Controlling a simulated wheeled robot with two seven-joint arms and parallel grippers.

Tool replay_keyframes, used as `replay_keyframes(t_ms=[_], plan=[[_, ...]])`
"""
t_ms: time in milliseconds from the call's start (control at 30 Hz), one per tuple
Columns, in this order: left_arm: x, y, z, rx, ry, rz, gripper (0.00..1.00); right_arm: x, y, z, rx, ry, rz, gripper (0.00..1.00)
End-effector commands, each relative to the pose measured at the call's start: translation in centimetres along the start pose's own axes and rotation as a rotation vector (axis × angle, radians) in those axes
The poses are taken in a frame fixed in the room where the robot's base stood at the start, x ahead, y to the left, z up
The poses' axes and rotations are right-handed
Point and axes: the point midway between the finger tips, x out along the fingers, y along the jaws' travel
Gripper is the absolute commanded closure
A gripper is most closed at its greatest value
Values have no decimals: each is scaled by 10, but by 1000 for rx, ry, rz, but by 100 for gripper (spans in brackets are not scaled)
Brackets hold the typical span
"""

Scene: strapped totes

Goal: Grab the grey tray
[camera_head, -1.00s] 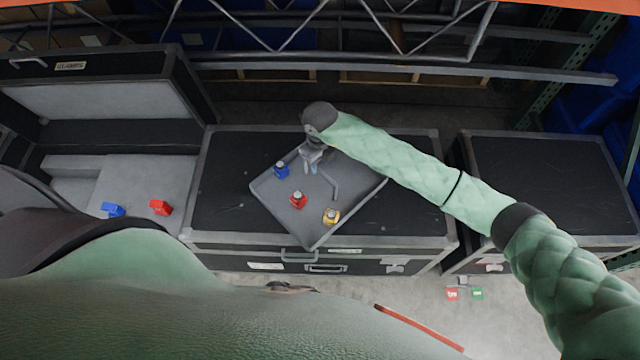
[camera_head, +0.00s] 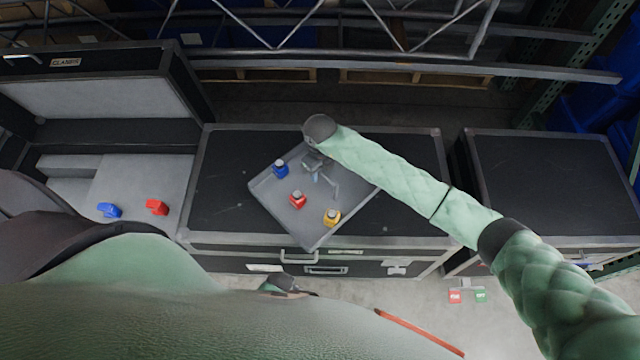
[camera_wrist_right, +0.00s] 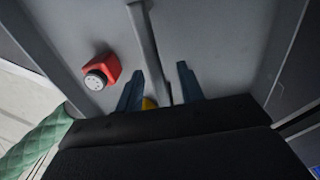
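The grey tray (camera_head: 275,198) lies turned at an angle on the middle black case in the head view. A grey bar handle (camera_head: 334,190) crosses its middle. My right gripper (camera_head: 316,177) is over the tray near the bar. In the right wrist view, its two blue fingers (camera_wrist_right: 160,80) are apart, with the bar (camera_wrist_right: 147,40) running between them and a gap on each side. The tray holds a blue item (camera_head: 280,169), a red item (camera_head: 297,200) and a yellow item (camera_head: 332,217).
An open case (camera_head: 130,137) at left holds a blue clip (camera_head: 109,210) and a red clip (camera_head: 157,207). Another black case (camera_head: 545,175) stands at right with a clear top. A metal rail (camera_head: 420,70) runs behind the cases.

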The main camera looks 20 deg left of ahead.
Motion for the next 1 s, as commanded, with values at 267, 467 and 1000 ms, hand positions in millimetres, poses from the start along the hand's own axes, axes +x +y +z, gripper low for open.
replay_keyframes(t_ms=[267, 467, 1000], plan=[[0, 0, 0, 0, 0, 0, 47, 0, 0, 0, 0, 0, 0, 100], [0, 0, 0, -1, -1, 0, 47, 0, 0, 0, 0, 0, 0, 100], [1, 0, 0, 0, 0, 0, 47, 0, 0, 0, 0, 0, 0, 100]])
